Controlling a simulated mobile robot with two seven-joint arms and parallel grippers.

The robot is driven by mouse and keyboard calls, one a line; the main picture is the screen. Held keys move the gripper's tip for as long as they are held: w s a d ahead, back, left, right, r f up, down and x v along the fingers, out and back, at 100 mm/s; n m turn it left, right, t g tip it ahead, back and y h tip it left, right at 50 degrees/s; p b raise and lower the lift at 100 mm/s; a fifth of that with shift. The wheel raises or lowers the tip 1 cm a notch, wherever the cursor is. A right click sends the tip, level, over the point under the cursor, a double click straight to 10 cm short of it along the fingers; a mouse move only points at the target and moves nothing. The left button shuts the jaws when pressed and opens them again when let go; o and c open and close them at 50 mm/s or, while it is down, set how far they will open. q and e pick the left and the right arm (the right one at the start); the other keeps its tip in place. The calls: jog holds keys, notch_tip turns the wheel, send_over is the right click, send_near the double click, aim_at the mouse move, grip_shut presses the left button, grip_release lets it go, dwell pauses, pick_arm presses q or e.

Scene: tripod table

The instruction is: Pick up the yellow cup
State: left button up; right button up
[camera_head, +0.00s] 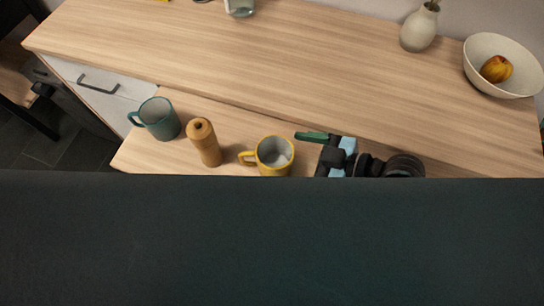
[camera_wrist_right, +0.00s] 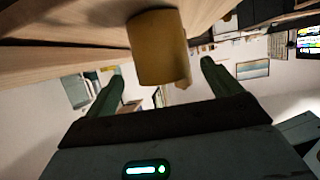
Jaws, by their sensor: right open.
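The yellow cup (camera_head: 273,156) stands upright on the lower wooden surface, its grey inside showing and its handle to the left. My right gripper (camera_head: 304,148) is just right of the cup, with one green finger visible; the other is hidden. In the right wrist view, the cup (camera_wrist_right: 160,48) appears ahead of and between the two spread green fingers of the right gripper (camera_wrist_right: 162,72). The gripper is open and holds nothing; I cannot tell whether a finger touches the cup. My left gripper is not in view.
A wooden mill (camera_head: 204,143) stands close left of the cup, and a teal mug (camera_head: 158,118) farther left. The raised wooden top (camera_head: 260,60) behind holds a vase (camera_head: 419,29) and a bowl (camera_head: 482,75) with fruit. A dark surface hides the lower part of the head view.

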aim_at(261, 155)
jog(key=shift+f+p+x, duration=0.15)
jog(key=shift+p+x, duration=0.05)
jog(key=shift+x, duration=1.35)
jog(key=shift+f+p+x, duration=0.1)
jog(key=shift+p+x, duration=0.1)
jog(key=shift+x, duration=1.4)
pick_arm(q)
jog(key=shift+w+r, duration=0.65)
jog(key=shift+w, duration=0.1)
pick_arm(e)
jog(key=shift+s+d, duration=0.1)
jog(key=shift+s, duration=0.05)
jog(key=shift+c, duration=0.3)
jog(key=c, duration=1.2)
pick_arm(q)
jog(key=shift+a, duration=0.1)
pick_arm(e)
jog(key=shift+o, duration=0.2)
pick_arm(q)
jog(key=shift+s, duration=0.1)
pick_arm(e)
jog(key=shift+r, duration=0.1)
